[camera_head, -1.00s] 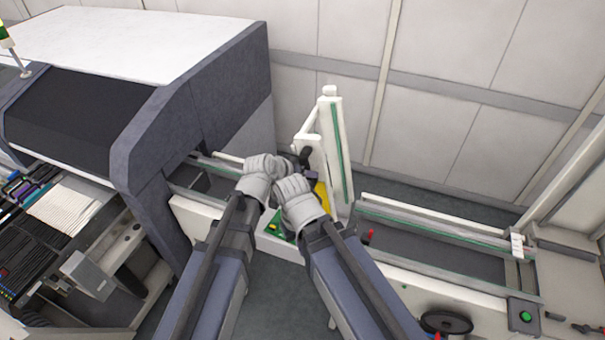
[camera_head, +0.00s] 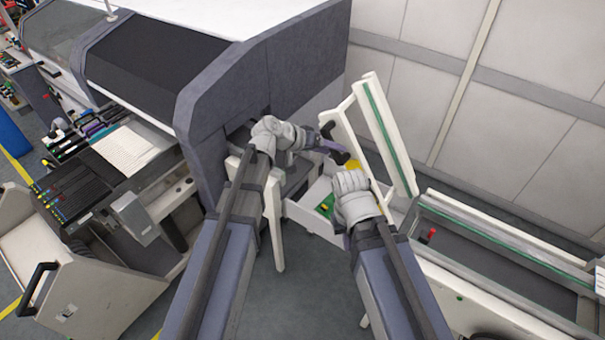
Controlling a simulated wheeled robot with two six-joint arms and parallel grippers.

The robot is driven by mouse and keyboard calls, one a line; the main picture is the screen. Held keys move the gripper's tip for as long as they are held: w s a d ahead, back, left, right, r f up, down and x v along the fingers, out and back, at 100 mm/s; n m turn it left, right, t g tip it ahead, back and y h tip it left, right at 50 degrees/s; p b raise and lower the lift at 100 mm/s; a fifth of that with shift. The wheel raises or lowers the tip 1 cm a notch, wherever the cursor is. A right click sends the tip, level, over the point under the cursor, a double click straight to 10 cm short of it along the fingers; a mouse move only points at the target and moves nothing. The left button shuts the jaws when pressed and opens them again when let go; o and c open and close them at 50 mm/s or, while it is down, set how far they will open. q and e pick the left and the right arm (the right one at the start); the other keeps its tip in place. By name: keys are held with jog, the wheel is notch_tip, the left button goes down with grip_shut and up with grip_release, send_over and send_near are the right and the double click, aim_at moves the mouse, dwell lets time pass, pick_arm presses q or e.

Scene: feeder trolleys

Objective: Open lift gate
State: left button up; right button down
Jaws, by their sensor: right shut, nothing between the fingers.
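The lift gate, a white frame with a green strip (camera_head: 386,137), stands raised and tilted at the conveyor gap, right of the dark machine housing. A black knob (camera_head: 328,130) shows at its left side. My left gripper (camera_head: 338,152) reaches in from the left, its dark fingers close to the knob and the frame. I cannot tell whether they touch or how far apart they are. My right gripper (camera_head: 352,182) is lower, in front of the gate's base. It is shut and empty, its fingertips mostly hidden behind its own wrist.
A conveyor section (camera_head: 500,245) with a red knob (camera_head: 432,234) runs to the right. The machine housing (camera_head: 255,85) is close on the left. A feeder trolley (camera_head: 85,265) stands at lower left. A green and yellow part (camera_head: 325,206) lies below the gate.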

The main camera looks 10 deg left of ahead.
pick_arm(q)
jog(key=w+a+f+n+h+b, duration=0.1)
jog(key=w+a+f+b, duration=0.1)
jog(key=a+f+b, duration=0.2)
jog(key=w+a+f+n+h+b, duration=0.1)
jog(key=a+f+b, duration=0.3)
jog(key=f+b, duration=0.4)
jog(key=w+h+b, duration=0.1)
jog(key=b, duration=0.2)
jog(key=shift+w+a+f+g+b, duration=0.2)
jog(key=shift+w+f+g+b, duration=0.05)
jog(key=shift+g+b, duration=0.15)
jog(key=p+v, duration=0.3)
jog(key=v, duration=0.6)
jog(key=shift+f, duration=0.15)
jog(key=shift+a, duration=0.1)
dwell(0.6)
